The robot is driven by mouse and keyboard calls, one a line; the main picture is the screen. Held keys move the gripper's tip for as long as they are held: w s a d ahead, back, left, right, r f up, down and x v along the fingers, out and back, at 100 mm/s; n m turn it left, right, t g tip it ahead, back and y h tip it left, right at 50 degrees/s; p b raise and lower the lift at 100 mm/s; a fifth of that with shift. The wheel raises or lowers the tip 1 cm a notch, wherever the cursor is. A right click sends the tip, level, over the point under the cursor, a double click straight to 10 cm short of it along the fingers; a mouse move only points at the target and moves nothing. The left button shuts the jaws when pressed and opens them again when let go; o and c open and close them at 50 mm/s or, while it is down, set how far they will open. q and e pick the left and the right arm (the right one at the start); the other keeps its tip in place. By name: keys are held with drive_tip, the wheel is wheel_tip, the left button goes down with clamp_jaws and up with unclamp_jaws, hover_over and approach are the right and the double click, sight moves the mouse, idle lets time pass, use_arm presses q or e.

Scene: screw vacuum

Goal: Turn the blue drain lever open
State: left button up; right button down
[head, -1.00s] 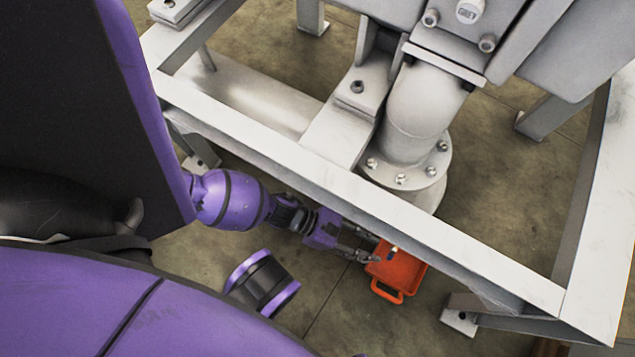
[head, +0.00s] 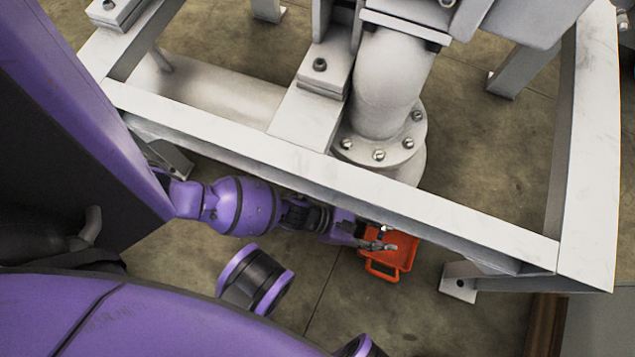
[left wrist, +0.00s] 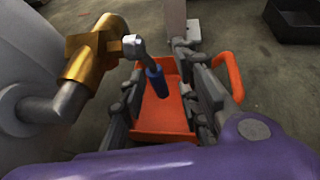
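The blue drain lever (left wrist: 156,82) shows in the left wrist view as a short metal stem with a blue grip. It hangs from a brass valve (left wrist: 92,52) on a grey pipe at the left. My left gripper (left wrist: 160,66) is open, with one finger on each side of the blue grip. I see gaps beside the grip, so it does not look clamped. In the head view my left gripper (head: 376,243) is low beside the frame, over the orange tray; the lever is hidden there. My right gripper is in neither view.
An orange tray (left wrist: 228,75) with a loop handle lies on the floor below the lever; it also shows in the head view (head: 381,271). A pale metal frame beam (head: 330,176) runs above my left arm. A dark bin (left wrist: 293,18) stands farther off.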

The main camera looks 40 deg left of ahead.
use_arm(q)
clamp_jaws()
drive_tip(key=shift+f, duration=0.1)
drive_tip(key=shift+w+d+t+h+b, duration=0.15)
drive_tip(key=shift+d+t+h+b, duration=0.3)
drive_tip(key=shift+b, duration=0.6)
drive_tip(key=h, duration=0.1)
drive_tip(key=d+t+h, duration=0.1)
drive_tip(key=r+n+t+h, duration=0.1)
drive_tip(key=h, duration=0.1)
drive_tip(key=shift+w+d, duration=0.15)
drive_tip(key=shift+w, duration=0.15)
unclamp_jaws()
